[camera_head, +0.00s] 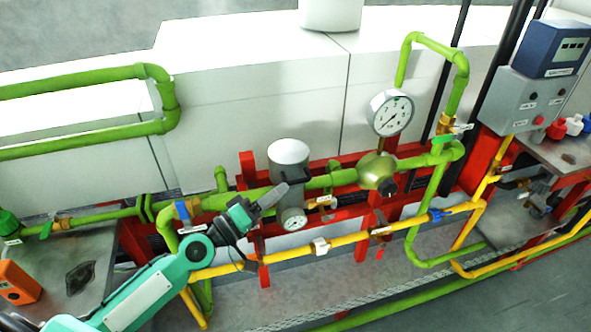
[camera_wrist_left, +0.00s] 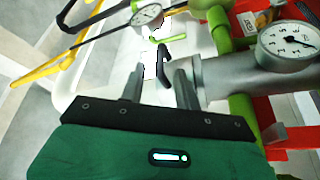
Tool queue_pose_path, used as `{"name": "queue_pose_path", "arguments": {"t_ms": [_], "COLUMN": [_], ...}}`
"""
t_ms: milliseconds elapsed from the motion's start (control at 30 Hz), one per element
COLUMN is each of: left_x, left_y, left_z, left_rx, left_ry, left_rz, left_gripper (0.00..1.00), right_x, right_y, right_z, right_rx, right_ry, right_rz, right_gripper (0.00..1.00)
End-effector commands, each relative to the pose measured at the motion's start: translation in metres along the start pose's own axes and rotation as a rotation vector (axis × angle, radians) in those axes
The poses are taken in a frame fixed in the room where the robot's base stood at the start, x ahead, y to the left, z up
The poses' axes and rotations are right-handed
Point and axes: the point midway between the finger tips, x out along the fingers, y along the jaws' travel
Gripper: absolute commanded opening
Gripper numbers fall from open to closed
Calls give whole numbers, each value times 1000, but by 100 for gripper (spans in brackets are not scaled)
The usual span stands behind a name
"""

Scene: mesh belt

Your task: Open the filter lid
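The filter (camera_head: 293,188) is an upright grey cylinder on the green pipe, with a small dial on its lower front. Its pale, round-topped lid (camera_head: 289,152) sits on top. My left gripper (camera_head: 278,190) is at the filter's lower left in the head view; I cannot tell whether it touches. In the left wrist view the gripper (camera_wrist_left: 159,78) has its two fingers apart, with a dark bar (camera_wrist_left: 163,62) seen between and beyond them. The grey filter body (camera_wrist_left: 232,76) and its dial (camera_wrist_left: 287,42) lie to their right. My right gripper is not in view.
A large pressure gauge (camera_head: 391,112) stands to the right of the filter. A yellow pipe (camera_head: 345,240) runs in front, and red supports (camera_head: 247,165) stand close behind. A blue-handled valve (camera_head: 183,211) is left of my gripper. White blocks (camera_head: 255,95) stand behind.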

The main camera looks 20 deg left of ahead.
Motion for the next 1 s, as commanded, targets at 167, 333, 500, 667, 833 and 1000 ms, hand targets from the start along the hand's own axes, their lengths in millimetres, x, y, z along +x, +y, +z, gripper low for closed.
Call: {"name": "queue_pose_path", "arguments": {"t_ms": [167, 333, 500, 667, 833, 1000], "left_x": [30, 49, 56, 56, 56, 56], "left_y": [4, 2, 0, 0, 0, 0], "left_z": [-2, -1, 0, 1, 0, 0], "left_rx": [-2, -1, 0, 0, 0, 0], "left_ry": [1, 0, -1, -1, -1, -1], "left_rz": [2, 0, 0, -1, 0, 0], "left_gripper": [33, 33, 33, 33, 17, 0], "right_x": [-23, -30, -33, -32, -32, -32], "right_y": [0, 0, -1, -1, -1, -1], "right_z": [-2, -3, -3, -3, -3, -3], "right_rx": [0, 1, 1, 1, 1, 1], "right_ry": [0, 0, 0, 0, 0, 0], "right_rz": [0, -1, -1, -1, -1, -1], "right_gripper": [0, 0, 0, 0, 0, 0]}}
